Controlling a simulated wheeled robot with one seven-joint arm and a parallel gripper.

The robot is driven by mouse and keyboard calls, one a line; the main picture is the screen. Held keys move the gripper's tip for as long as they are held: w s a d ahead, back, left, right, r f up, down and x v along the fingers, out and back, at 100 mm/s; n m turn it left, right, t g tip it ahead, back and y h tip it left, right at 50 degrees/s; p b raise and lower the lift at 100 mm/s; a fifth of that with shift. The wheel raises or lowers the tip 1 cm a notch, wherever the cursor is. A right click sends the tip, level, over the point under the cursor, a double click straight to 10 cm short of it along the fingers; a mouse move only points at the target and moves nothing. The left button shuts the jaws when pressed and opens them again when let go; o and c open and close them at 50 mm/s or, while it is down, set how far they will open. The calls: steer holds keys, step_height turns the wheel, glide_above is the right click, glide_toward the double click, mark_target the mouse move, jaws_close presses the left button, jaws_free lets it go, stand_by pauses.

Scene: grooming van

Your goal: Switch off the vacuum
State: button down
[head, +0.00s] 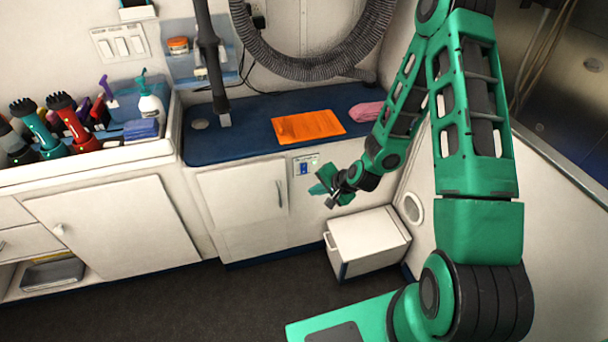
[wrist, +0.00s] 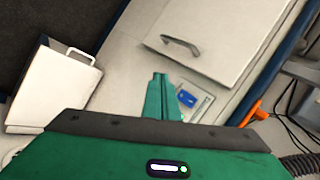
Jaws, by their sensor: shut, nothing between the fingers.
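A small pale switch panel (head: 313,161) with a blue switch (head: 304,169) is set in the white cabinet front, just under the blue counter. In the wrist view the panel (wrist: 194,107) and its blue switch (wrist: 187,98) show right of my fingers, which partly cover the panel's near side. My gripper (head: 318,189) is shut and empty, a little below and right of the switch in the head view. It also shows in the wrist view (wrist: 159,78). I cannot tell whether the fingertips touch the cabinet. A grey ribbed hose (head: 310,68) loops on the wall above.
The blue counter (head: 240,145) carries an orange cloth (head: 308,126) and a folded pink towel (head: 366,112). A cabinet door with a handle (head: 279,194) is left of the panel. A white box (head: 370,237) with a handle stands on the floor below my gripper. Floor at left is clear.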

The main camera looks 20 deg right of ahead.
steer(key=w+f, duration=0.1)
steer(key=w, duration=0.6)
steer(key=shift+w, duration=0.2)
steer(key=shift+w+f, duration=0.1)
steer(key=shift+w, duration=0.1)
stand_by(1.8)
steer(key=shift+w, duration=0.15)
steer(key=shift+w, duration=0.4)
stand_by(0.7)
steer(key=shift+s, duration=0.15)
steer(key=shift+s, duration=0.65)
steer(key=shift+s, duration=0.1)
steer(key=shift+s+r, duration=0.25)
steer(key=shift+s, duration=0.95)
steer(key=shift+s+r, duration=0.25)
steer(key=shift+s, duration=0.95)
